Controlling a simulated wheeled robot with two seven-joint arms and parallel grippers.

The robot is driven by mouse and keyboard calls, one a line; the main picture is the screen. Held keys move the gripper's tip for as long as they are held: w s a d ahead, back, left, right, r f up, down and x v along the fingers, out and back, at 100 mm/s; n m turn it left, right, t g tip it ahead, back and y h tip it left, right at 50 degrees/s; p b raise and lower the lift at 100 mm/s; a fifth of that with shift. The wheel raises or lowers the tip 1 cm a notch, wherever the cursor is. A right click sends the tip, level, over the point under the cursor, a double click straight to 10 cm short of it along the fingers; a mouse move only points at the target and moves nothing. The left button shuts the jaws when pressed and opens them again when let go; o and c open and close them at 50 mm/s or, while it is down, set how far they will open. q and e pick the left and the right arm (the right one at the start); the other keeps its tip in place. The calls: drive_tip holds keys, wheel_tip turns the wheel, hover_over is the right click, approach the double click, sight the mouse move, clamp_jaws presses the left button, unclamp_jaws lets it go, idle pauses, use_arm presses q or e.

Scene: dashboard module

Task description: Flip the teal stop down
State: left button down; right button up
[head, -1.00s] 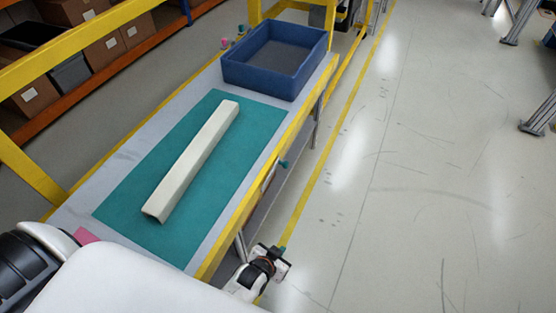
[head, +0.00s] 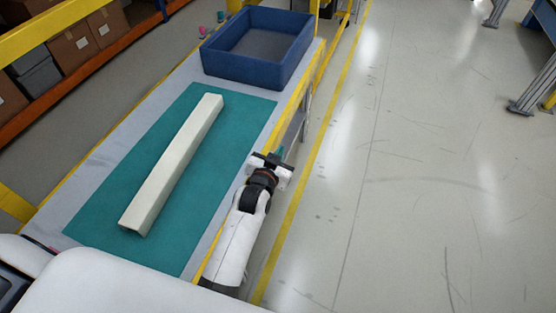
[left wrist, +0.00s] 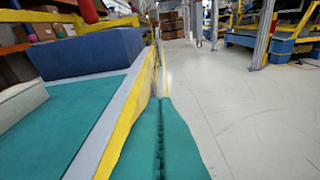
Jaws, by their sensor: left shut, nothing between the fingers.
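My left gripper (head: 280,153) is just outside the yellow front edge of the workbench, its wrist at about the height of the bench top. Its teal fingers (left wrist: 160,140) are shut together and empty, and they fill the lower middle of the left wrist view. I cannot make out the teal stop now. The side of the bench where a small teal part showed earlier is behind my left gripper and arm in the head view. In the left wrist view I cannot tell it from the teal fingers. My right gripper is not in view.
A long whitish beam (head: 172,165) lies on the teal mat (head: 100,190) on the bench. A blue crate (head: 290,40) stands at the bench's far end, and it also shows in the left wrist view (left wrist: 90,52). The floor (head: 420,200) right of the bench is clear.

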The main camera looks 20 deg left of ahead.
use_arm(q)
drive_tip(key=f, duration=0.3)
drive_tip(key=w+f, duration=0.1)
drive_tip(key=shift+a+f, duration=0.15)
drive_tip(key=shift+a, duration=0.1)
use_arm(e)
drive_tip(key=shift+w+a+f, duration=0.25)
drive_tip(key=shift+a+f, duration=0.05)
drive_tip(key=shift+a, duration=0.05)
use_arm(q)
drive_tip(key=g+p, duration=0.1)
drive_tip(key=f+g+p, duration=0.1)
drive_tip(key=p, duration=0.1)
drive_tip(key=shift+w+f, duration=0.2)
drive_tip(key=shift+w, duration=0.15)
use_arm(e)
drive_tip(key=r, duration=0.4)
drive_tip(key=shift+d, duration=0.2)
use_arm(q)
drive_tip(key=shift+p, duration=0.3)
